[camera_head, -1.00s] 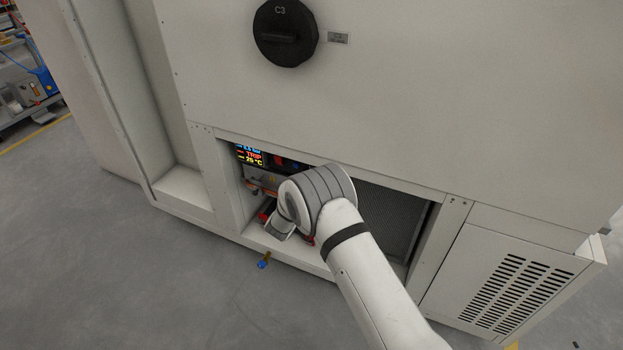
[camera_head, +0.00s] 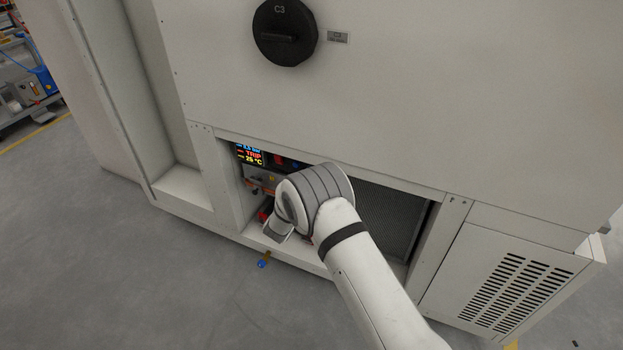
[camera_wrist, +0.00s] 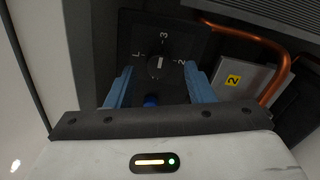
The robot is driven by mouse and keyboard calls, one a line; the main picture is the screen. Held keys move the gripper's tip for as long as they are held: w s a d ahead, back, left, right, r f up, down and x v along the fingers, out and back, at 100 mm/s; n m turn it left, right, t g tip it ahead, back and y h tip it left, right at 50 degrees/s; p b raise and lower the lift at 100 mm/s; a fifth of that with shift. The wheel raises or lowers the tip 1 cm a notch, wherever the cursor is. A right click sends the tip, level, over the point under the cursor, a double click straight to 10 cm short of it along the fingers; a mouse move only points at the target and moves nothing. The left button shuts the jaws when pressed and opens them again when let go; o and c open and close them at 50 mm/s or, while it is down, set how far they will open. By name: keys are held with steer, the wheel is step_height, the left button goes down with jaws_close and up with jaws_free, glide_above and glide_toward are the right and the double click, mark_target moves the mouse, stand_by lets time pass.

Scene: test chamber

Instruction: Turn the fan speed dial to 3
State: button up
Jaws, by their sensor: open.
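The fan speed dial (camera_wrist: 156,68) is a small dark knob on a black plate in the wrist view. The white marks L, 3 and 2 stand around it, with 3 at the top and 2 at the right. A pale mark shows on the knob; which number it points to I cannot tell for sure. My gripper (camera_wrist: 159,77) is open, its two blue fingers apart on the left and right of the dial. I cannot tell whether they touch it. In the head view my wrist hides the dial and fingers inside the cabinet's low recess.
A blue round part (camera_wrist: 151,100) sits below the dial. A lit display (camera_head: 249,155) reads TRIP and 25 °C.

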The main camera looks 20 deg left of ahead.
steer(key=s, duration=0.6)
steer(key=shift+s+a, duration=0.25)
steer(key=shift+s, duration=0.15)
